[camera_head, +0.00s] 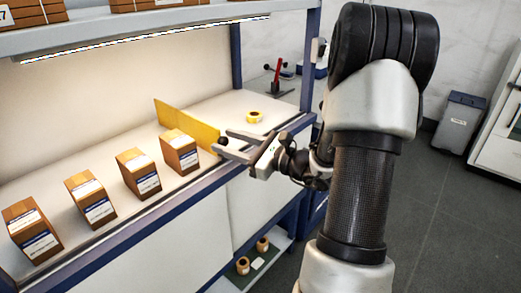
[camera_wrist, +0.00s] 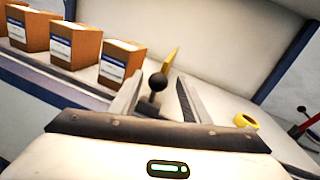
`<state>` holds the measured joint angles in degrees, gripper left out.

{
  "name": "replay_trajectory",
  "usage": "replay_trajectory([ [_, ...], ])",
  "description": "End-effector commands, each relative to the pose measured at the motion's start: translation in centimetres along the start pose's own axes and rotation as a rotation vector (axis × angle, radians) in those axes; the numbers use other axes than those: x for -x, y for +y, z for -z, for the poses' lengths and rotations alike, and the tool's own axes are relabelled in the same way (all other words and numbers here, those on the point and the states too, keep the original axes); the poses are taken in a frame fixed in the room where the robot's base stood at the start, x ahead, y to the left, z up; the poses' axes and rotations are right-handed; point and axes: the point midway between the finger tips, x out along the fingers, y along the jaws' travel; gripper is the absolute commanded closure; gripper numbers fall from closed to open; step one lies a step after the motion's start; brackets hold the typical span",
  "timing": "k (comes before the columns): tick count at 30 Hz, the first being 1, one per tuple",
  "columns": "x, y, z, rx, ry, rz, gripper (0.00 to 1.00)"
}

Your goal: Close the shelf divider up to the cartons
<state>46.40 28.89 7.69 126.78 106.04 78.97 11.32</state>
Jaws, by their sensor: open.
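The shelf divider (camera_head: 187,122) is an upright yellow panel on the pale shelf, to the right of the cartons. It shows nearly edge-on in the wrist view (camera_wrist: 172,60). A black ball knob (camera_wrist: 158,82) is at its front end. Several brown cartons with white and blue labels stand in a spaced row; the nearest carton (camera_head: 179,150) is just left of the divider, with a small gap showing in the wrist view (camera_wrist: 121,63). My gripper (camera_head: 222,141) is open at the knob, which appears between the fingertips; contact cannot be told.
A yellow tape roll (camera_head: 254,117) lies on the shelf right of the divider. A blue shelf post (camera_head: 310,60) stands beyond it, and a lit upper shelf (camera_head: 140,36) runs overhead. A red-handled tool (camera_head: 277,76) sits on a farther surface. The shelf around the tape roll is mostly clear.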

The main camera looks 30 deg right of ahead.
Motion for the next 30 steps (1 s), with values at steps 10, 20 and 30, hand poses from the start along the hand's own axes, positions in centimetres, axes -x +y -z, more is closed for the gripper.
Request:
replay_trajectory([
  [10, 8.3, -0.1, -0.1, 0.001, 0.001, 0.003, 0.57],
  [20, 11.6, 0.1, 0.0, 0.001, 0.000, -0.002, 0.57],
  [30, 11.7, -0.1, -0.1, 0.015, 0.000, -0.002, 0.71],
])
